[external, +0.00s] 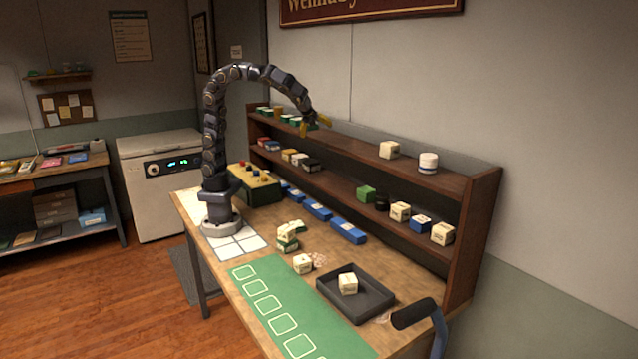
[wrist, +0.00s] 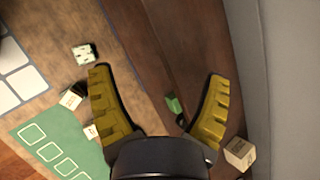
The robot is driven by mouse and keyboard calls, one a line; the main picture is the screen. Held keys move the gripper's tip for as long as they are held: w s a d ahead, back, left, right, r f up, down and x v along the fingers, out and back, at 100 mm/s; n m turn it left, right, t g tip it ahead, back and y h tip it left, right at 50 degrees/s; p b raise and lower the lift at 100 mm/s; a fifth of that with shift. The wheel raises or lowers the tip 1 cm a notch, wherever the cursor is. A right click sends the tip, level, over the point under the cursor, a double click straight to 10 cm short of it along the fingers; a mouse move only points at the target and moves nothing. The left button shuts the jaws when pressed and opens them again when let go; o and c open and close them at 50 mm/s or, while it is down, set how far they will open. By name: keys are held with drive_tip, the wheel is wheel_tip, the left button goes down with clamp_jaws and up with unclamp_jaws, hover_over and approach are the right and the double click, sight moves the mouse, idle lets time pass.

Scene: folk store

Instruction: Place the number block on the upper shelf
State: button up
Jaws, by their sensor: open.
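Several cream blocks could be the number block; their marks are too small to read. One cream block (external: 348,283) lies in the dark tray (external: 371,305), another (external: 303,263) on the table by the green mat, and more sit in a small pile (external: 287,233). A cream block (external: 389,149) stands on the upper shelf (external: 440,180); it also shows in the wrist view (wrist: 240,153). My gripper (external: 314,124), with yellow fingers, is raised near the far part of the upper shelf. In the wrist view my gripper (wrist: 158,75) is open and empty.
A white round jar (external: 428,162) stands on the upper shelf. Several blocks, including a green one (external: 365,193), line the lower shelf. Blue boxes (external: 347,231) lie along the table's back. The upper shelf has bare room left of its cream block.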

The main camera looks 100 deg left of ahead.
drive_tip(key=s+d+f+n+g+h, duration=0.1)
drive_tip(key=s+f+n+h, duration=0.1)
drive_tip(key=s, duration=0.7)
drive_tip(key=s+d+f+n+g+h, duration=0.1)
drive_tip(key=s+d+f+n+h, duration=0.1)
drive_tip(key=s+f+n, duration=0.3)
drive_tip(key=s+d+f+n+g+h, duration=0.1)
drive_tip(key=s+n, duration=0.5)
drive_tip(key=s, duration=0.7)
wheel_tip(320, 180, down, 2)
drive_tip(key=g+h, duration=0.1)
drive_tip(key=h, duration=0.1)
drive_tip(key=shift+s+d+f+n+h, duration=0.15)
drive_tip(key=shift+s+d+n+h, duration=0.1)
drive_tip(key=shift+s+n+h, duration=0.15)
